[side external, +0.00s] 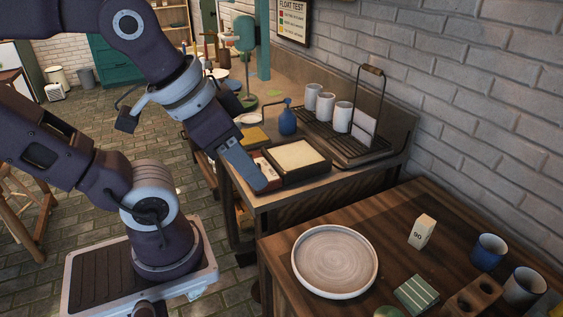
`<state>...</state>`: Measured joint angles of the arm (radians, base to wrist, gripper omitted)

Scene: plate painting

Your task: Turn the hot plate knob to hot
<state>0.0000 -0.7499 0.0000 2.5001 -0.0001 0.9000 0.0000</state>
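A low dark-framed unit with a cream top (300,156) sits near the front edge of the back bench; it may be the hot plate. A red-sided item (268,168) lies at its left, partly behind my gripper. I cannot make out a knob; it may be hidden by my gripper or too small to see. My gripper (260,184) points down and to the right, its blue-grey fingers just left of the unit at the bench front. The fingers overlap in this view, so I cannot tell their opening or any contact.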

